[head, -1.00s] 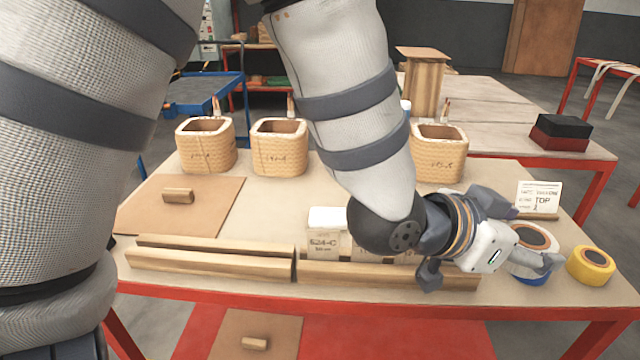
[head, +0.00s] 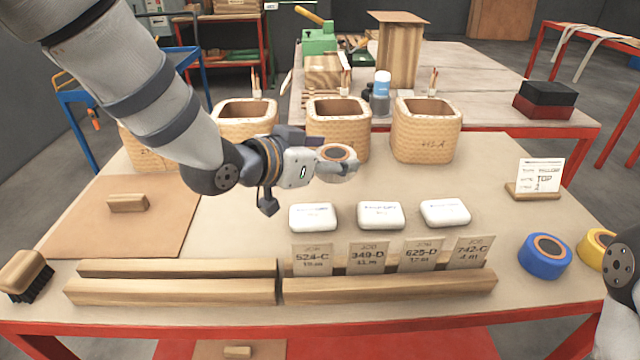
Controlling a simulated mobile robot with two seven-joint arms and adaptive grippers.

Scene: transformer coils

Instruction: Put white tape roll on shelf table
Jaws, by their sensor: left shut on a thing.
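The white tape roll (head: 337,152), with an orange-brown core, is held in my left gripper (head: 335,168). The gripper is shut on it, above the table's middle and in front of the woven coils. The fingers partly hide the roll. A blue tape roll (head: 545,257) lies on the table at the right, beside a yellow tape roll (head: 592,248) partly covered by my right arm. My right gripper is out of view; only part of that arm shows at the right edge. I cannot tell which surface is the shelf table.
Several woven coils (head: 427,130) stand along the back of the work table (head: 225,325). White packets (head: 380,215), job cards (head: 368,257) and wooden bars (head: 390,289) lie in front. A sign (head: 538,175) stands at right. A second table (head: 490,85) behind holds a red-black box (head: 556,100).

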